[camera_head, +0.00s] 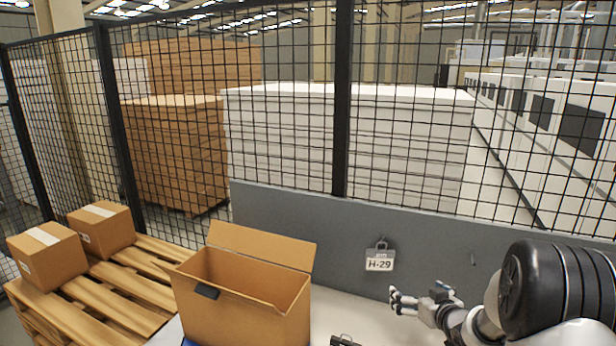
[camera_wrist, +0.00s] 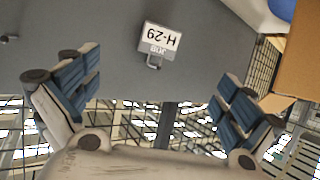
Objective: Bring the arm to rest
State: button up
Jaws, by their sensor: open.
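My gripper (camera_head: 394,300) is at the lower right in the head view, held out in front of the low grey panel. In the wrist view its two blue-padded fingers (camera_wrist: 150,82) are spread wide apart with nothing between them. A tag marked H-29 (camera_head: 379,264) hangs on the grey panel, up and to the left of my gripper in the head view. The tag also shows upside down in the wrist view (camera_wrist: 160,40), beyond the fingers and apart from them.
An open cardboard box (camera_head: 245,304) stands left of my gripper. Two closed cartons (camera_head: 48,257) sit on a wooden pallet (camera_head: 120,292) at the left. A bare hook (camera_head: 472,259) is on the grey panel (camera_head: 290,215), below a mesh fence. A dark object (camera_head: 345,340) is cut off below.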

jog(key=s+a+r+m+g+h+b, duration=0.1)
jog(key=s+a+r+g+h+b, duration=0.25)
jog(key=s+r, duration=0.5)
jog(key=s+a+f+g+b, duration=0.1)
jog(key=s+a, duration=0.2)
jog(key=s, duration=0.8)
jog(key=s+a+f+g+y+b, duration=0.1)
jog(key=s+a, duration=0.3)
jog(key=s, duration=0.7)
jog(key=s+a+g+y+b, duration=0.1)
jog(key=s+a+g+b, duration=0.1)
jog(key=s, duration=0.9)
jog(key=shift+s+a+f+g, duration=0.35)
jog(key=shift+a+g, duration=0.3)
jog(key=shift+a, duration=0.55)
jog(key=shift+w, duration=0.1)
